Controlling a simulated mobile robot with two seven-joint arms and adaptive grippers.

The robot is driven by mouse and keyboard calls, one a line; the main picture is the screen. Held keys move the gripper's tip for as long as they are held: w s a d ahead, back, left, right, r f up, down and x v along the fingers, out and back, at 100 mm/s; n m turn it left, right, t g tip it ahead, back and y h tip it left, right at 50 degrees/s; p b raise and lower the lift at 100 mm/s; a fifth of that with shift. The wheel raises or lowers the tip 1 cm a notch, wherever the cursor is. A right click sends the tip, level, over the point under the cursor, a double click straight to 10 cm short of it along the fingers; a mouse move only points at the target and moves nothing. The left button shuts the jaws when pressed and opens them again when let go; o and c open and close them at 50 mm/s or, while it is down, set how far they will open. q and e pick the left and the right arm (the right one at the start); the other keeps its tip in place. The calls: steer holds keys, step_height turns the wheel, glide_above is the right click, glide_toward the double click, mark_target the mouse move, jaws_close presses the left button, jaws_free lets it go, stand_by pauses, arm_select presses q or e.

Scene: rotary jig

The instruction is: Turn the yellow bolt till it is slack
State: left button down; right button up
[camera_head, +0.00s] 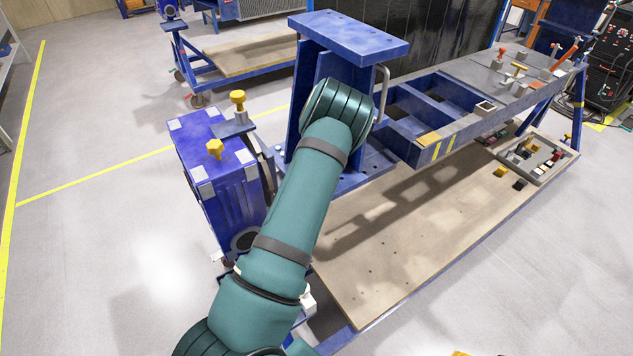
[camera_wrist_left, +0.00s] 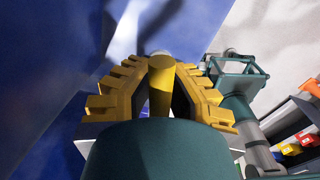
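In the left wrist view, a yellow bolt (camera_wrist_left: 161,88) stands between the two yellow fingers of my left gripper (camera_wrist_left: 162,72). The fingertips close in on both sides of it and look to be in contact with it. In the head view my left gripper is hidden behind my teal arm, and so is the bolt it holds. Two other yellow bolts show on the blue box at the left: one on a raised bracket (camera_head: 238,98), one on the top face (camera_head: 214,148). My right gripper is in neither view.
A blue upright jig frame (camera_head: 350,38) stands behind my arm, with a blue beam (camera_head: 440,150) running right. A wooden board (camera_head: 400,235) lies below. A tray of small parts (camera_head: 567,155) sits at the right. The floor at the left is clear.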

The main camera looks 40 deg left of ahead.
arm_select(q)
steer(key=shift+n, duration=0.5)
steer(key=c, duration=1)
jaws_free()
step_height(320, 180, up, 12)
